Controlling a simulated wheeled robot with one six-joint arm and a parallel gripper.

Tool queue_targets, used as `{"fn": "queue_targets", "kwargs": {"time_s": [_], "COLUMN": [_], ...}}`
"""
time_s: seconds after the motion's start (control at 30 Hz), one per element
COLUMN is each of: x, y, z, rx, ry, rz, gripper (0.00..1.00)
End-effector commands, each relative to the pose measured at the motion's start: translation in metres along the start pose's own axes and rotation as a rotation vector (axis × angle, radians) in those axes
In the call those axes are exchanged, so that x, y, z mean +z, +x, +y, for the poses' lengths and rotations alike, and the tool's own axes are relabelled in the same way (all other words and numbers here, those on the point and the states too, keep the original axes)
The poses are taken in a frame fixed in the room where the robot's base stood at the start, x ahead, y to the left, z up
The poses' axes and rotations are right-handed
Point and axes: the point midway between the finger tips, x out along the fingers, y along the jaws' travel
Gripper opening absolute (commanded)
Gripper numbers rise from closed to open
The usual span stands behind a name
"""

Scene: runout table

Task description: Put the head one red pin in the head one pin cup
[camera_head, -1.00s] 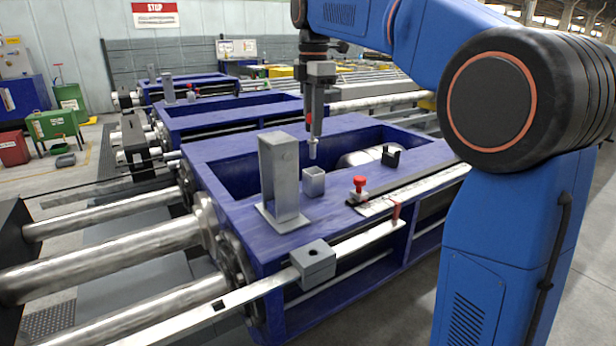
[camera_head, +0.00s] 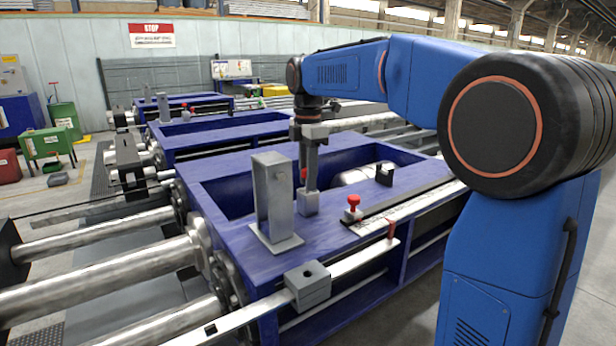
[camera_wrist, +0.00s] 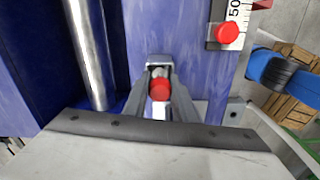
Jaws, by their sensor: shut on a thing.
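My gripper (camera_head: 308,180) points down and is shut on the red pin (camera_wrist: 159,90). The pin's round red head shows between the fingers in the wrist view, and a bit of red (camera_head: 303,174) shows beside the fingers in the head view. The small grey square pin cup (camera_head: 308,204) stands on the blue frame, right at the fingertips. Its rim (camera_wrist: 160,59) shows just past the pin in the wrist view. The pin's lower end is hidden, at or in the cup mouth; I cannot tell how deep it sits.
A tall grey post (camera_head: 272,195) stands just left of the cup. A red-knobbed stop (camera_head: 353,207) sits on the scale rail to the right, and a black bracket (camera_head: 385,174) stands behind it. A grey block (camera_head: 307,285) is on the front bar. The blue frame (camera_head: 340,240) has open wells.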

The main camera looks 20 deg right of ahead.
Motion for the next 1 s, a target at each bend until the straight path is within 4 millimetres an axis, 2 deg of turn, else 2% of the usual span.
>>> {"fn": "queue_targets", "kwargs": {"time_s": [0.17,0.2,0.27,0.3,0.67,0.83,1.0], "x": [0.0,0.0,0.0,0.0,0.0,0.0,0.0], "y": [0.002,0.003,0.002,0.002,-0.002,-0.023,-0.057], "z": [0.0,0.0,0.0,0.0,0.0,0.001,0.001], "rx": [0.0,-0.001,0.0,0.0,0.0,0.002,0.002], "ry": [0.0,0.0,0.0,0.0,0.0,0.0,0.0], "rz": [0.0,0.0,0.0,0.0,0.0,0.0,0.0], "gripper": [0.0,0.27,0.41,0.43,0.43,0.43,0.43]}}
